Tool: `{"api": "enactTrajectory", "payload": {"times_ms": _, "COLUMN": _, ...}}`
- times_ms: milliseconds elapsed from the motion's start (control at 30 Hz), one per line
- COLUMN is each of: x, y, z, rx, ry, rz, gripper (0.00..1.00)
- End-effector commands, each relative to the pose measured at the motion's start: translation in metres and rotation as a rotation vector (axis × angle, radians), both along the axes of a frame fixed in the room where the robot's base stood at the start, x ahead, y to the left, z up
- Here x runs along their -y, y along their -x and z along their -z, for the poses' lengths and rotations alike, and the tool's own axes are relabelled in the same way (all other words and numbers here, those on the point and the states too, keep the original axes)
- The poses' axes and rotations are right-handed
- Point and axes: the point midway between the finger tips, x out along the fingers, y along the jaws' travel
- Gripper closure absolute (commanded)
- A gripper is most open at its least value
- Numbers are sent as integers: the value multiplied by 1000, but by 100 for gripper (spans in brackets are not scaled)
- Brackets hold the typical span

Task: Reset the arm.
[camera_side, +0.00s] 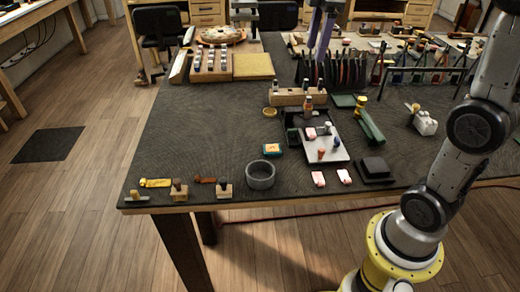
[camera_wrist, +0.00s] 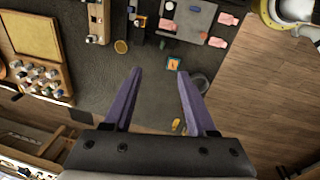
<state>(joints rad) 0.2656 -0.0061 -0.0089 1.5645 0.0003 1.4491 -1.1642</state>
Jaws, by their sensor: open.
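My gripper (camera_side: 317,48) shows at the top of the side view, its two purple fingers pointing down above the back part of the dark workbench (camera_side: 225,140). In the wrist view my gripper (camera_wrist: 159,72) has its fingers spread wide apart with nothing between them. Below and beyond the fingertips, the wrist view shows dark bench top and a small orange and teal box (camera_wrist: 174,63). My gripper appears clear of the bench. The exact height of the fingertips is hard to tell.
A metal tray (camera_side: 337,153) holds small bottles and pink pieces. A grey round bowl (camera_side: 260,175) and stamps (camera_side: 180,188) lie along the front edge. A tool rack (camera_side: 333,85), a wooden bottle block (camera_side: 287,97) and a tan pad (camera_side: 253,66) stand behind. The left middle of the bench is clear.

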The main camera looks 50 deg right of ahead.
Motion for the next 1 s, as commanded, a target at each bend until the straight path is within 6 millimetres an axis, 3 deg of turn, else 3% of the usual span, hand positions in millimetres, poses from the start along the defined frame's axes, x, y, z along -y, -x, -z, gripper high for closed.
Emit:
{"api": "enactTrajectory", "payload": {"times_ms": 100, "x": -31, "y": 39, "z": -5, "rx": 70, "ry": 1, "rz": 20, "gripper": 43}}
{"api": "enactTrajectory", "payload": {"times_ms": 267, "x": -61, "y": 89, "z": 8, "rx": 163, "ry": -28, "rz": 117, "gripper": 43}}
{"api": "enactTrajectory", "payload": {"times_ms": 533, "x": -89, "y": 160, "z": 69, "rx": 301, "ry": -158, "rz": 421, "gripper": 43}}
{"api": "enactTrajectory", "payload": {"times_ms": 733, "x": -91, "y": 177, "z": 115, "rx": 322, "ry": -255, "rz": 702, "gripper": 43}}
{"api": "enactTrajectory", "payload": {"times_ms": 1000, "x": -91, "y": 170, "z": 115, "rx": 347, "ry": -316, "rz": 852, "gripper": 43}}
